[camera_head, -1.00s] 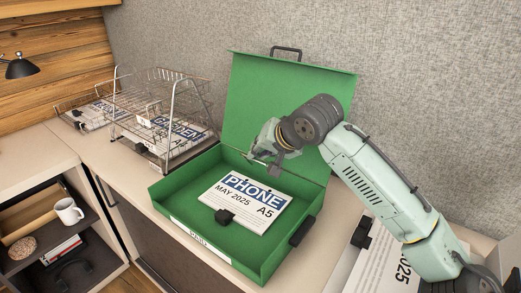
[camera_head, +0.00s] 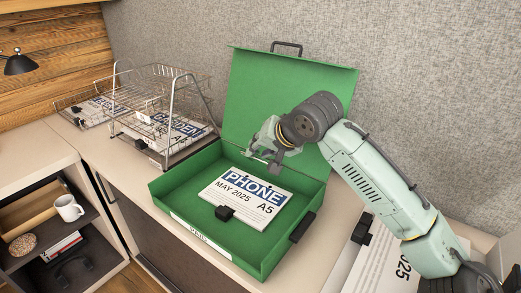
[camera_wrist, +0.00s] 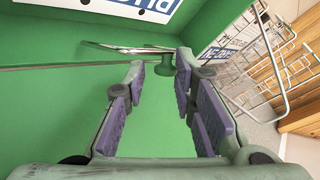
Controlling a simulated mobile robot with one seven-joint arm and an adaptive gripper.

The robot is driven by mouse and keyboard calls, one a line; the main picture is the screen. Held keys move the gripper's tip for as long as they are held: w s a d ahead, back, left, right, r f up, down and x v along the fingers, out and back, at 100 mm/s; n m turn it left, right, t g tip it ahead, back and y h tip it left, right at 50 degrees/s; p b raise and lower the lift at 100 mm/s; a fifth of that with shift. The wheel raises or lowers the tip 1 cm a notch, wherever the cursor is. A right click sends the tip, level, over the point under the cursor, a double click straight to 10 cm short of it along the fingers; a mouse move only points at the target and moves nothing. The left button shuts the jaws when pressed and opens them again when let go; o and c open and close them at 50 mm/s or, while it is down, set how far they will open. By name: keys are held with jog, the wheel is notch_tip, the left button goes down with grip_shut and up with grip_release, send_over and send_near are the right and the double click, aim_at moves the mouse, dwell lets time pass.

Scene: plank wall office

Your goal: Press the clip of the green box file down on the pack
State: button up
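The green box file (camera_head: 172,207) stands open on the counter, its lid (camera_head: 290,100) leaning up at the back. The white pack (camera_head: 240,205), marked PHONE MAY 2025 A5, lies flat inside; its edge shows at the top of the wrist view (camera_wrist: 125,8). The clip (camera_wrist: 125,46) shows in the wrist view as a bent metal wire by a green post (camera_wrist: 161,65), just beyond my fingertips. My gripper (camera_head: 265,152) is over the back of the box, behind the pack. Its fingers (camera_wrist: 160,80) are apart with nothing held between them. Whether a finger touches the wire, I cannot tell.
A wire rack (camera_head: 165,105) with other packs stands left of the box. Another white pack (camera_head: 370,268) lies at the right, partly behind my arm. A mug (camera_head: 69,208) stands in the low shelf at left. The grey wall is close behind the lid.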

notch_tip(320, 180, up, 10)
dwell(0.4)
